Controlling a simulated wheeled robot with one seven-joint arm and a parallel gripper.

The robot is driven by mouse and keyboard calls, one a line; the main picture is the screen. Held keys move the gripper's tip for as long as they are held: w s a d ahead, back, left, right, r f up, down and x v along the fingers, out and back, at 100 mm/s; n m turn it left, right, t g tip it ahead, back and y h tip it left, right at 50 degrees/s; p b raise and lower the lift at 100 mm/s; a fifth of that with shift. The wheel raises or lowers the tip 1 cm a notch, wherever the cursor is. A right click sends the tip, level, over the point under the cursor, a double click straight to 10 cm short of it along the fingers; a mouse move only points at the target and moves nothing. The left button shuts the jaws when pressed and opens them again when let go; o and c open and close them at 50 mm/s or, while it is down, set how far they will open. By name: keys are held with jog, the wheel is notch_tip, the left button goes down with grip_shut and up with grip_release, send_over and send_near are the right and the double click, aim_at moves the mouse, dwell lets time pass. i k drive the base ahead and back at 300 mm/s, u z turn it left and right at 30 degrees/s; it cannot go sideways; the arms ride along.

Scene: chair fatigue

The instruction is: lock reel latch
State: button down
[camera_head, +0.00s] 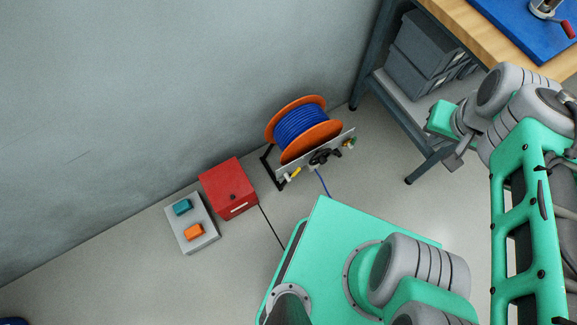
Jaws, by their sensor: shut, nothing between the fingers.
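The cable reel (302,126) stands on the floor near the wall, with orange flanges and blue cable wound on it. A grey plate (341,144) runs along its front. The plate carries a black knob-like part (324,156), a small yellow part (295,173) and a small green part (349,143). I cannot tell which of these is the latch or how it is set. My gripper (449,164) is at the right, beside the workbench and apart from the reel. Its fingers look closed and empty.
A red box (228,188) and a grey block (190,237) with teal and orange pieces sit left of the reel. A workbench (495,40) with grey bins (425,45) on its lower shelf stands at the upper right. A thin blue cable reaches the floor by my base.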

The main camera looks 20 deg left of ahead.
aim_at(294, 174)
jog(key=u, duration=1.3)
jog(key=k, duration=0.5)
jog(key=u, duration=2.2)
jog(key=i, duration=1.3)
jog(key=z, duration=1.85)
